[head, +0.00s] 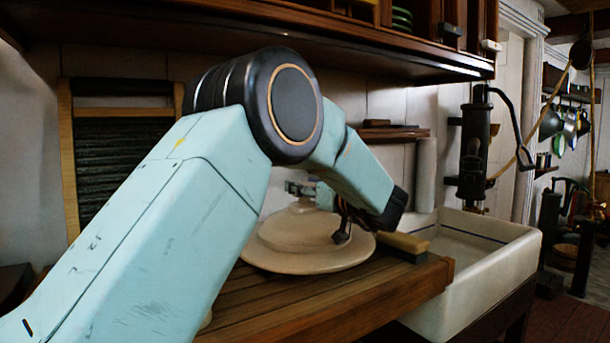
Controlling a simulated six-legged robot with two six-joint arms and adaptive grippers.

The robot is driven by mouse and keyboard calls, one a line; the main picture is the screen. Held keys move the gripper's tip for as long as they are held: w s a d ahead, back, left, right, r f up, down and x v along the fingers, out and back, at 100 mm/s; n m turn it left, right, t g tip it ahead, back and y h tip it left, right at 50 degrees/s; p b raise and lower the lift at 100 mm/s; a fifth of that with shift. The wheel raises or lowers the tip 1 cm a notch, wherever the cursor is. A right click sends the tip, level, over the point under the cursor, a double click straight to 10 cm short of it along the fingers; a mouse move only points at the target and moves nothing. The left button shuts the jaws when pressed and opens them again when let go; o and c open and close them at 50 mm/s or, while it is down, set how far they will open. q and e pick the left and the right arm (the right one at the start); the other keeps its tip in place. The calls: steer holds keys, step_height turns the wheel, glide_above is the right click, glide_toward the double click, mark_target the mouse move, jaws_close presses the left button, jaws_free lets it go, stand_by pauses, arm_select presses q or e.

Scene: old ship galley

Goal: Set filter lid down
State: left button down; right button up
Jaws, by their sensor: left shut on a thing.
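The filter lid (300,245) is a wide, round, cream-coloured disc with a raised middle. It is at or just above the wooden counter (330,298), left of the sink; I cannot tell whether it touches the wood. My left gripper (322,208) is over the raised middle of the lid and shut on it. My own arm hides the lid's left part and some of its top, so the exact grip is partly hidden. My right gripper is not in view.
A scrubbing brush (403,246) lies right of the lid by the white sink (480,283). A black hand pump (474,150) stands behind the sink. A washboard (115,150) leans on the back wall. The wooden cabinet (400,30) overhangs the counter. The counter's front strip looks bare.

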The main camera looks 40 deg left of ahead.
mark_target(309, 202)
arm_select(q)
steer(key=f, duration=0.1)
steer(key=a+f, duration=0.1)
steer(key=f, duration=0.1)
steer(key=shift+w+a+f, duration=0.2)
steer(key=shift+w+f, duration=0.1)
steer(key=shift+w, duration=0.1)
steer(key=shift+s+d+r, duration=0.3)
steer(key=shift+d+r, duration=0.05)
steer(key=shift+d, duration=0.1)
steer(key=shift+a+f, duration=0.1)
steer(key=shift+f, duration=0.1)
steer(key=c, duration=0.9)
jaws_free()
steer(key=shift+w+a+f, duration=0.15)
steer(key=shift+f, duration=0.2)
steer(key=shift+o, duration=1.9)
steer(key=shift+s+d+r, duration=0.2)
steer(key=shift+d+r, duration=0.05)
steer(key=shift+w+a+f, duration=0.1)
steer(key=shift+a, duration=0.05)
steer(key=shift+w, duration=0.1)
steer(key=v, duration=1.2)
steer(key=shift+p, duration=0.35)
